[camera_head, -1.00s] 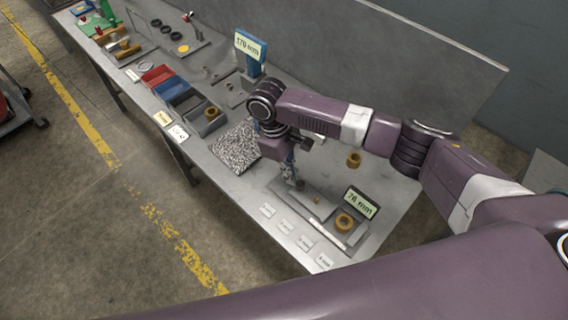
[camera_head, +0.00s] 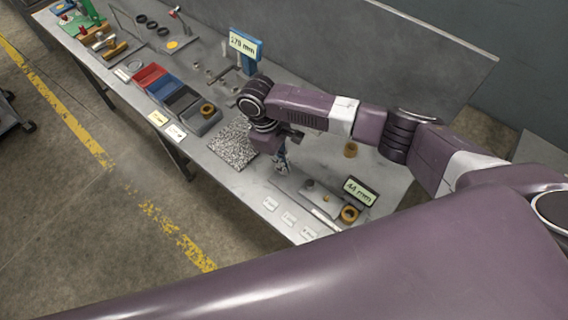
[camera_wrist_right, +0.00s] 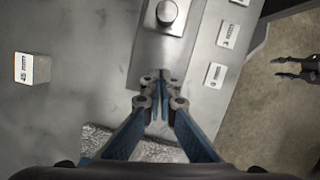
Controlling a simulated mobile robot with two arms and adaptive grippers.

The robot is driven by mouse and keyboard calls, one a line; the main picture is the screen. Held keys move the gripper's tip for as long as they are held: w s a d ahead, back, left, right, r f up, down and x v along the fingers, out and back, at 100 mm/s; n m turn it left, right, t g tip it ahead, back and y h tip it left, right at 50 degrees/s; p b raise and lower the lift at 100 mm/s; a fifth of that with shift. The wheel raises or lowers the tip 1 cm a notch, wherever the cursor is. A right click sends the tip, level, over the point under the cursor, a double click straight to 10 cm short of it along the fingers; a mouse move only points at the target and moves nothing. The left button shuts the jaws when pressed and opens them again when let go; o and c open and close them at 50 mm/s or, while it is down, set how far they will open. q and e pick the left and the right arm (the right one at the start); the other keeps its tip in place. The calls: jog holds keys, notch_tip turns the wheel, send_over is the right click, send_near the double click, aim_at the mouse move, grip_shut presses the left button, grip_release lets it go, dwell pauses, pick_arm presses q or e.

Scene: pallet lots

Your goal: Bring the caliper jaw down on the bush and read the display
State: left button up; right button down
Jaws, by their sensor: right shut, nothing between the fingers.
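The caliper fixture (camera_head: 318,208) lies at the near right end of the bench, with a dark display (camera_head: 360,191) that appears to read 44 mm. A brass-coloured bush (camera_head: 349,213) sits at its right end. A small knob (camera_head: 309,184) stands on its plate; a round grey knob (camera_wrist_right: 167,12) shows at the top of the wrist view. I cannot tell whether the jaw touches the bush. My right gripper (camera_head: 282,168) is shut and empty at the fixture's left end; its fingertips (camera_wrist_right: 160,78) meet below the knob. My left gripper (camera_wrist_right: 287,68) seems open over the floor.
A speckled mat (camera_head: 232,146) lies left of my right gripper. A second bush (camera_head: 351,149) stands behind the fixture. Coloured bins (camera_head: 165,89) and a blue stand with a display (camera_head: 244,45) are farther left. Label cards (camera_head: 288,218) line the front edge.

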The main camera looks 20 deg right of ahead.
jog(key=shift+w+a+r+b, duration=0.35)
jog(key=shift+w+a+r, duration=0.15)
jog(key=shift+a, duration=0.05)
notch_tip(320, 180, up, 3)
jog(key=shift+f+b, duration=0.15)
jog(key=shift+b, duration=0.2)
pick_arm(q)
jog(key=shift+w+f+b, duration=0.2)
jog(key=shift+f+b, duration=0.35)
jog(key=shift+f, duration=0.6)
pick_arm(e)
notch_tip(320, 180, up, 6)
jog(key=shift+w+a, duration=0.25)
jog(key=shift+a, duration=0.05)
